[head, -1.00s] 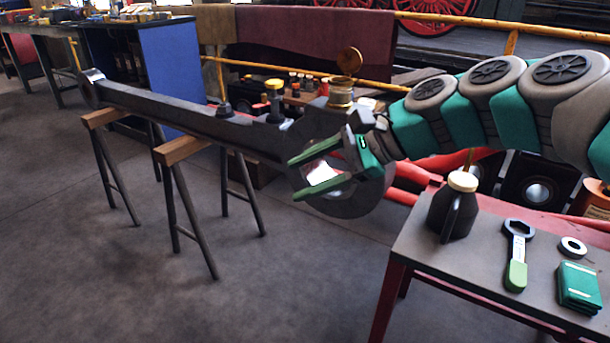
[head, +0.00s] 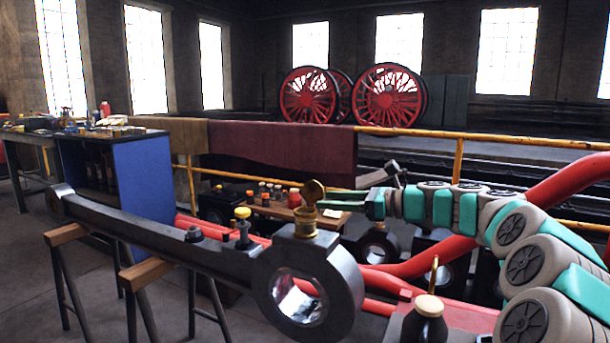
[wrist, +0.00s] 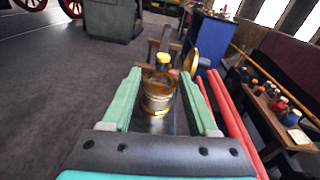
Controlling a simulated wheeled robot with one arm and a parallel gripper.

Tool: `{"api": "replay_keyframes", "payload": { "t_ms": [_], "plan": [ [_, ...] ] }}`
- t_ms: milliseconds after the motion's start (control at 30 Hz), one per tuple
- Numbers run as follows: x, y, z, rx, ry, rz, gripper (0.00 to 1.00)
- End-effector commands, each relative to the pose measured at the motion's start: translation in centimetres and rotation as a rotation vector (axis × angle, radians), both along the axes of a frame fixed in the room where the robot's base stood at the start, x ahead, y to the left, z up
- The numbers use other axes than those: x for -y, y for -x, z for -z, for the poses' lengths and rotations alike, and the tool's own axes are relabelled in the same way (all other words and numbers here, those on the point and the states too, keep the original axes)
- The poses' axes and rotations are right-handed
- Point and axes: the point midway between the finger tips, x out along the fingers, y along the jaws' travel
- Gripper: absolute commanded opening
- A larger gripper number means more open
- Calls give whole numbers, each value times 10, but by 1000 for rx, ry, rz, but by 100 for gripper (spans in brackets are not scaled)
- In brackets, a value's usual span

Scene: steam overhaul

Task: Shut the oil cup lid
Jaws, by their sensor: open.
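The brass oil cup (head: 304,222) stands upright on the big end of the dark connecting rod (head: 170,231). Its round brass lid (head: 314,191) stands open, tipped up above the cup. My gripper (head: 336,198) is open and empty, at about the lid's height, its green fingers pointing left toward it from the right. In the wrist view the cup (wrist: 158,96) shows between the two fingers (wrist: 161,74), its mouth open. There the lid (wrist: 192,62) stands nearly edge-on by the right fingertip. I cannot tell whether finger and lid touch.
A yellow-capped fitting (head: 242,225) rises from the rod left of the cup. Behind it is a small table (head: 265,208) with several bottles. A black oil can (head: 425,320) stands at lower right. Red pipes (head: 400,268) and a yellow rail (head: 480,144) run behind.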

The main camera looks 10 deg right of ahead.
Motion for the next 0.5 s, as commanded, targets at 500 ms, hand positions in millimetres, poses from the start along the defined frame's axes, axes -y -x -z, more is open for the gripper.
{"api": "replay_keyframes", "payload": {
  "t_ms": [500],
  "plan": [
    [34, -49, -13, -28, -123, 77, 60]
  ]
}}
